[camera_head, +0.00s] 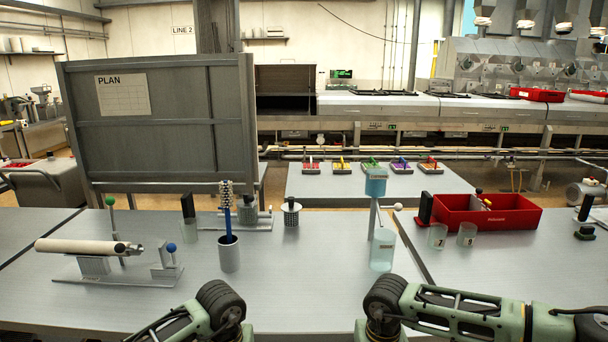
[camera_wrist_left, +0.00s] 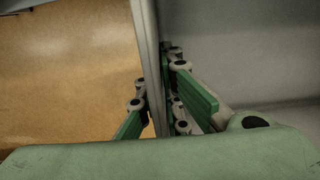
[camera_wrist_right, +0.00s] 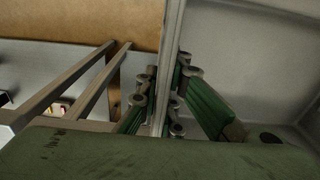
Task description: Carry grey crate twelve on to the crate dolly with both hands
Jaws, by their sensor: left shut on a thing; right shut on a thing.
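The grey crate shows only in part, as a thin upright wall with a grey inner side in the left wrist view (camera_wrist_left: 235,40) and in the right wrist view (camera_wrist_right: 245,55). My left gripper (camera_wrist_left: 158,108) is shut on this wall, with one green finger on each side. My right gripper (camera_wrist_right: 167,103) is likewise shut on a wall of the crate. The crate's number and its base are out of sight. In the head view only my arms show along the bottom edge. I cannot make out the crate dolly in any view.
A grey bench (camera_head: 300,262) spans the head view, bearing a roller stand (camera_head: 115,265), a brush in a cup (camera_head: 229,254) and a red bin (camera_head: 487,214). A plan board (camera_head: 165,135) stands behind. Grey rails (camera_wrist_right: 75,88) and tan floor (camera_wrist_left: 65,75) lie outside the crate.

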